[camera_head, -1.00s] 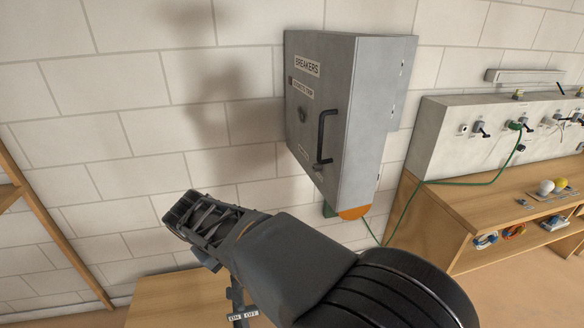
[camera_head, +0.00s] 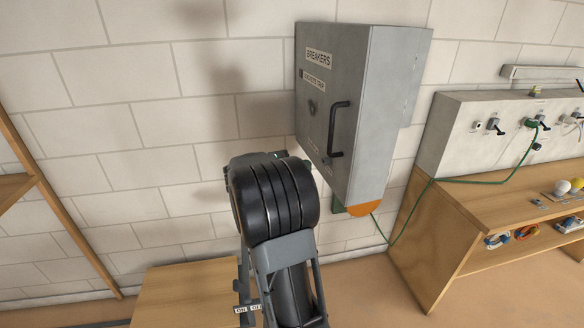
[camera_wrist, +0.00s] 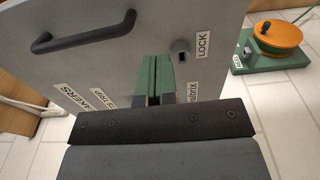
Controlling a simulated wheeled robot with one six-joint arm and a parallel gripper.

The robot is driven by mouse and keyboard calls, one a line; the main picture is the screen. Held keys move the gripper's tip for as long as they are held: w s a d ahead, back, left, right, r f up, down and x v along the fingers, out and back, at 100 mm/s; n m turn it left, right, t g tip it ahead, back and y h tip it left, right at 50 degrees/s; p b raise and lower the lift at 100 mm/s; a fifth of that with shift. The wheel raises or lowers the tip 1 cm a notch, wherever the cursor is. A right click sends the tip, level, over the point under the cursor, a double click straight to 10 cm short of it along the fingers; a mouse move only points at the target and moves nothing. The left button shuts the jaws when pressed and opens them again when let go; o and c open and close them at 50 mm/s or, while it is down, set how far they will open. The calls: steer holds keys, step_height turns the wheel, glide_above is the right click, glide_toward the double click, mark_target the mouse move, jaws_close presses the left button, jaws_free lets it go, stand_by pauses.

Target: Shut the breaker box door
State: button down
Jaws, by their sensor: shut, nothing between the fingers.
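The grey breaker box (camera_head: 390,90) hangs on the wall in the head view. Its labelled door (camera_head: 318,100) faces left and toward me, with a black bar handle (camera_head: 335,130) near its right edge. From these views I cannot tell how far the door stands from its frame. In the wrist view the door's outer face (camera_wrist: 135,60) fills the upper middle, with the handle (camera_wrist: 85,38), a lock (camera_wrist: 181,50) and labels. My gripper (camera_wrist: 154,82) is shut and empty in front of this face; contact is unclear. In the head view my own wrist hides its fingers.
An orange disc on a green base (camera_wrist: 270,40) sits beyond the door's edge; it also shows under the box (camera_head: 365,204). A green cable runs to the workbench (camera_head: 430,240) on the right. A low wooden table (camera_head: 185,290) stands below left. The wall left of the box is clear.

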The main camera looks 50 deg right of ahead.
mark_target(338, 161)
steer(key=p+x, duration=0.1)
steer(key=x, duration=0.7)
steer(key=shift+p, duration=0.3)
steer(key=shift+s, duration=0.1)
